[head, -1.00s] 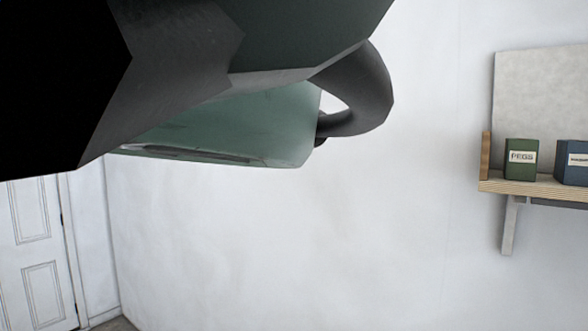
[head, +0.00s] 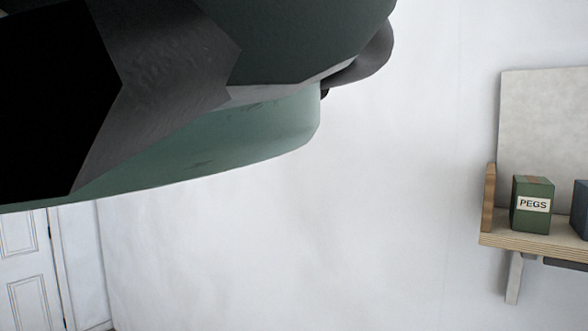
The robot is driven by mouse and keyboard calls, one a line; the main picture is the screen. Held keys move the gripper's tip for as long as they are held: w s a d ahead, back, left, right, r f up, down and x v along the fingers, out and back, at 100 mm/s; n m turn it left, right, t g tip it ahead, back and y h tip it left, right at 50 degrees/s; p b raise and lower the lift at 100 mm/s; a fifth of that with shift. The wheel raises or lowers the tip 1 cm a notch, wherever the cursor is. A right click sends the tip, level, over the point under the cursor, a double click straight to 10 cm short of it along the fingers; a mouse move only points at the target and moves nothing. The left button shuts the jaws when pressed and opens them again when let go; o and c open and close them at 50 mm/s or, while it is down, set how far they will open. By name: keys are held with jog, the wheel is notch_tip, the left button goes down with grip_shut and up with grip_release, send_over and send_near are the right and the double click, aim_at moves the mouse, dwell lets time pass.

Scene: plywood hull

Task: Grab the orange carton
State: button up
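No orange carton shows in the head view. My own arm, dark grey and green, fills the upper left of the view and hides much of what lies behind it. My gripper's fingers cannot be made out in this view.
A plywood shelf (head: 518,239) is fixed to the white wall at the right. On it stand a green carton labelled PEGS (head: 532,204) and a blue box (head: 580,209) cut by the picture edge. A grey panel (head: 545,125) rises behind them. A white door (head: 27,270) is at the lower left.

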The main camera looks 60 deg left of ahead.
jog(key=shift+w, duration=0.2)
jog(key=shift+f, duration=0.1)
jog(key=shift+s, duration=0.1)
jog(key=shift+c, duration=0.3)
jog(key=c, duration=1)
jog(key=shift+r+b, duration=0.2)
jog(key=shift+b, duration=0.1)
